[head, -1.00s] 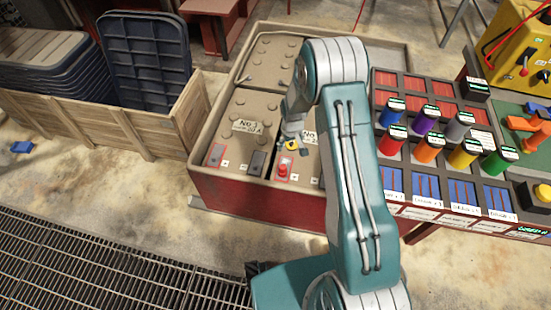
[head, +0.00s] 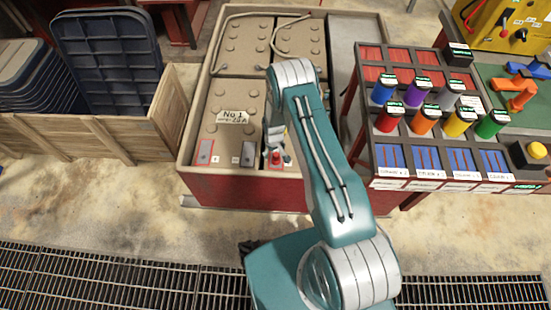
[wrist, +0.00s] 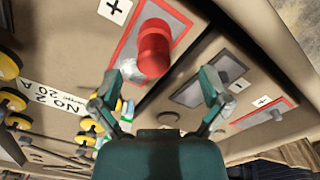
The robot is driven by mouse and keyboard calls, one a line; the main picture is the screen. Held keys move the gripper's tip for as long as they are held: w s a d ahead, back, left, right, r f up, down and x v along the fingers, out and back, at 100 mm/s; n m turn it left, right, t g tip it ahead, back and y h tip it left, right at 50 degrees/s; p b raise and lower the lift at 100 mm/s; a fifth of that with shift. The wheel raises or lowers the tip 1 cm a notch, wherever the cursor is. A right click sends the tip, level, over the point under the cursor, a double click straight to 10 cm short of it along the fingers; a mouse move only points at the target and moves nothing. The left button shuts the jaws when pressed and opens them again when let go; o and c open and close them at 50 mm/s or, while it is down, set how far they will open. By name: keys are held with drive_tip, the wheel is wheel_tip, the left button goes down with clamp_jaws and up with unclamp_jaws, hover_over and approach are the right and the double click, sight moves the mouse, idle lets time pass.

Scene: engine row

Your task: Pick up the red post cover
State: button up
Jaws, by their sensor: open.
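The red post cover (wrist: 154,48) is a short, round red cap on a red-framed terminal marked plus, beside the label "No 2 20 A". In the head view the red post cover (head: 276,159) stands at the front of the battery crate, just below my gripper (head: 274,138). In the wrist view my gripper (wrist: 160,88) has its two fingers spread wide and nothing between them. The cover lies ahead of the fingertips, apart from them. My arm hides part of the second battery in the head view.
A grey minus terminal (wrist: 192,86) and another plus terminal (wrist: 268,115) lie close by. Several yellow caps (wrist: 8,66) sit at the left of the wrist view. The colour rack (head: 440,120) stands right of the crate, and a wooden box (head: 85,132) stands left.

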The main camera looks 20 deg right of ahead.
sight(276, 159)
drive_tip(key=f, duration=0.4)
drive_tip(key=shift+s+d, duration=0.25)
drive_tip(key=shift+d+f, duration=0.2)
drive_tip(key=shift+d, duration=0.05)
drive_tip(key=shift+a, duration=0.25)
drive_tip(key=c, duration=1.3)
drive_tip(key=shift+o, duration=0.2)
drive_tip(key=shift+d, duration=0.1)
